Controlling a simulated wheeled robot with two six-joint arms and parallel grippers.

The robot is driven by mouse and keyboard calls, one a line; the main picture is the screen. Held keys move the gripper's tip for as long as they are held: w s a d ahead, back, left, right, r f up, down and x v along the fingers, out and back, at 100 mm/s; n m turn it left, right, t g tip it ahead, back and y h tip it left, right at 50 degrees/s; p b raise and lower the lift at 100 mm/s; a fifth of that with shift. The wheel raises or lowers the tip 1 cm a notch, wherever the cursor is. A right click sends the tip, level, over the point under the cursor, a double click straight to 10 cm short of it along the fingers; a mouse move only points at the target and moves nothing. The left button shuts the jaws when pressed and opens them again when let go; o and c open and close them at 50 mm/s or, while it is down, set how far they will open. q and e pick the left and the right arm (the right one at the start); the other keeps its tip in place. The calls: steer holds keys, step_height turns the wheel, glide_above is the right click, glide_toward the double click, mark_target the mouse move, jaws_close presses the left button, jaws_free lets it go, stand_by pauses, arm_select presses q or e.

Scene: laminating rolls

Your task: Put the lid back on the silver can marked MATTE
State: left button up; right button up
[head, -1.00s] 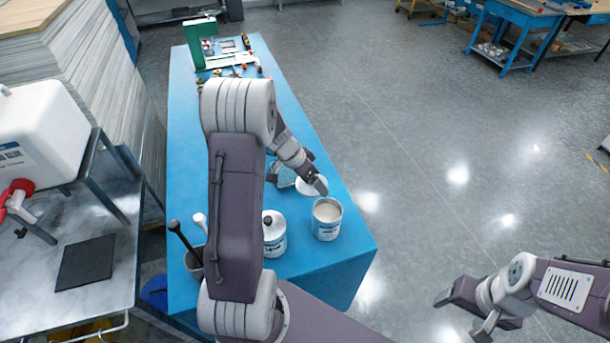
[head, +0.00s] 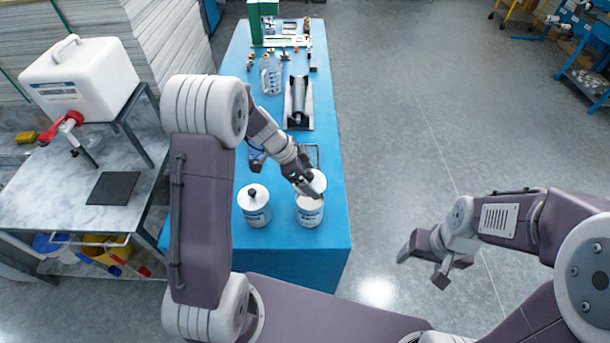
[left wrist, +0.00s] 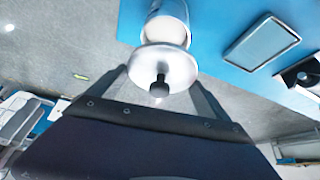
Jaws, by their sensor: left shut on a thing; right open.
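My left gripper (head: 308,187) is shut on a silver lid with a black knob; the lid (head: 319,181) shows partly behind the fingers. In the left wrist view the lid (left wrist: 178,62) is between the fingers (left wrist: 162,84). An open silver can (head: 309,217) with pale contents stands upright on the blue table, just below the lid in the head view. In the left wrist view the can (left wrist: 181,10) shows beyond the lid, its mouth partly covered. I cannot read its label. My right gripper (head: 424,263) is open and empty, right of the table.
A second can (head: 255,212), with its lid on, stands left of the open can. A metal tray with a roller (head: 298,103) and a clear jug (head: 271,76) are farther back on the blue table (head: 288,250). A dark rectangular frame (left wrist: 259,43) lies near the can.

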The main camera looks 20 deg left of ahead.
arm_select(q)
steer(key=shift+d+f, duration=0.3)
steer(key=shift+f+b, duration=0.3)
step_height(320, 180, down, 5)
steer(key=b, duration=0.4)
steer(key=shift+a+f, duration=0.1)
steer(key=shift+f, duration=0.05)
steer(key=shift+b, duration=0.7)
stand_by(0.3)
steer(key=shift+b, duration=0.3)
steer(key=shift+f+b, duration=0.15)
steer(key=shift+b, duration=0.95)
stand_by(0.9)
